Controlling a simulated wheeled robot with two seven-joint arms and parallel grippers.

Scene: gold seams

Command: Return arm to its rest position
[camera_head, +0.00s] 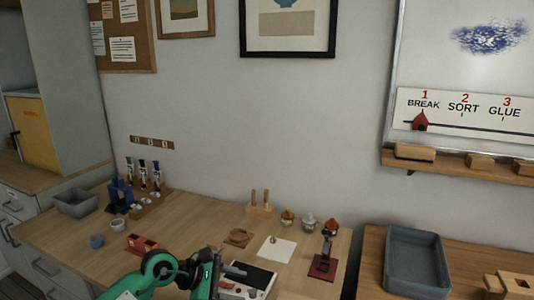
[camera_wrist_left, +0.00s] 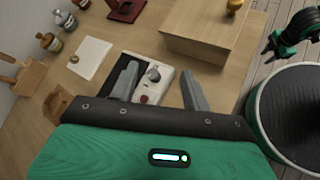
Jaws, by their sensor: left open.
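My left arm (camera_head: 165,268), green and black, reaches over the front of the wooden table in the head view. Its gripper (camera_head: 233,270) is beside a white device with a dark top (camera_head: 250,277). In the left wrist view the left gripper (camera_wrist_left: 160,88) has its two grey fingers spread wide, with nothing held. The white device, with a grey knob and a red button (camera_wrist_left: 152,78), shows between and beyond the fingers; I cannot tell the height above it. A green and black part, likely my right arm (camera_wrist_left: 288,38), shows at the upper right; its jaws are unclear.
Near the device are a white sheet (camera_head: 277,249), a dark red stand (camera_head: 324,265), small jars (camera_head: 308,221) and a wooden peg block (camera_head: 260,205). A grey tray (camera_head: 415,262) is on the right table.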

